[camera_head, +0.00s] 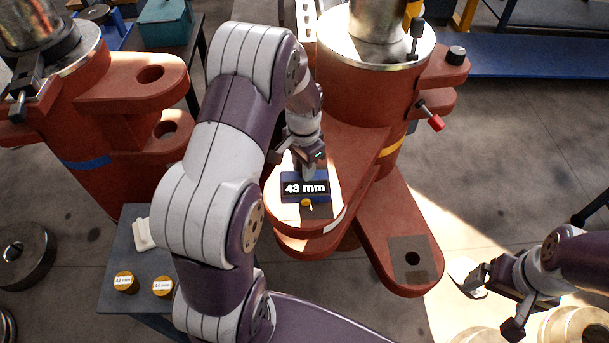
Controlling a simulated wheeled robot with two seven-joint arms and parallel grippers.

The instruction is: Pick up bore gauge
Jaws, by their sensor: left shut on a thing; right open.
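The bore gauge (305,188) looks like a blue block with a dark display reading "43 mm" and a small yellow tip below it. It is at the rounded red plate of the middle machine. My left gripper (307,160) is shut on its top from above. The arm hides part of the grip, and I cannot tell whether the gauge touches the plate. My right gripper (490,300) is open at the lower right, apart from the machine.
Red machine bodies (345,85) and a lower red arm (385,220) with a hole take up the middle.

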